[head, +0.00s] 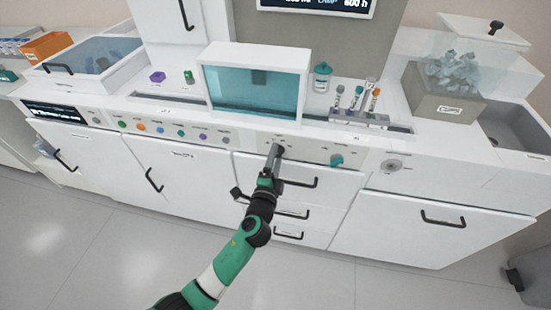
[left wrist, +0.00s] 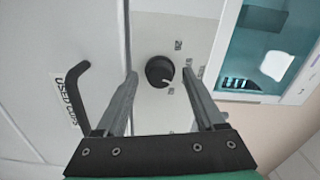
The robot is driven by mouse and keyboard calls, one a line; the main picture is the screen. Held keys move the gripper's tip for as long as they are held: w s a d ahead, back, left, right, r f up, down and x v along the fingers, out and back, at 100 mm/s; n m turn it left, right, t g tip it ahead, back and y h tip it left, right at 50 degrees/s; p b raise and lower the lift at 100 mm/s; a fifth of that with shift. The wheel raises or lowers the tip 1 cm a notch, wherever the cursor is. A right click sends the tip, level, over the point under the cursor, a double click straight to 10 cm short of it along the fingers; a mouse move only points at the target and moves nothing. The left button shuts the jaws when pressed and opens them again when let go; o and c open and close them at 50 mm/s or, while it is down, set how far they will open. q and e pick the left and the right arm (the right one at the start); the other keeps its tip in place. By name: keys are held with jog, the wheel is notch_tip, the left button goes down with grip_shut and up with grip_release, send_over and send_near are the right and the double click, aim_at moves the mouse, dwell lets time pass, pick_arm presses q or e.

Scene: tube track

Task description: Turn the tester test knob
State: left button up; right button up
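The knob is black and round with a pale pointer line. It shows in the left wrist view (left wrist: 159,71) on a light panel with small printed marks around it. My left gripper (left wrist: 160,74) is open, with one finger on each side of the knob in that view. I cannot tell whether the fingers touch it or how deep they reach around it. In the head view my left gripper (head: 275,153) is at the front panel below the teal-windowed tester box (head: 254,82) and largely hides the knob. My right gripper is not in view.
A teal knob (head: 336,160) sits on the panel to the right, and a row of coloured buttons (head: 180,131) to the left. A tube rack (head: 358,115) stands on the counter. Drawer handles (head: 300,183) stick out below my left gripper, and a black handle (left wrist: 72,92) is nearby.

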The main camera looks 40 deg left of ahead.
pick_arm(q)
jog(key=shift+s+d, duration=0.2)
jog(key=shift+s, duration=0.05)
jog(key=p+v, duration=0.2)
jog(key=v, duration=0.9)
jog(key=shift+p, duration=0.35)
jog(key=shift+a, duration=0.1)
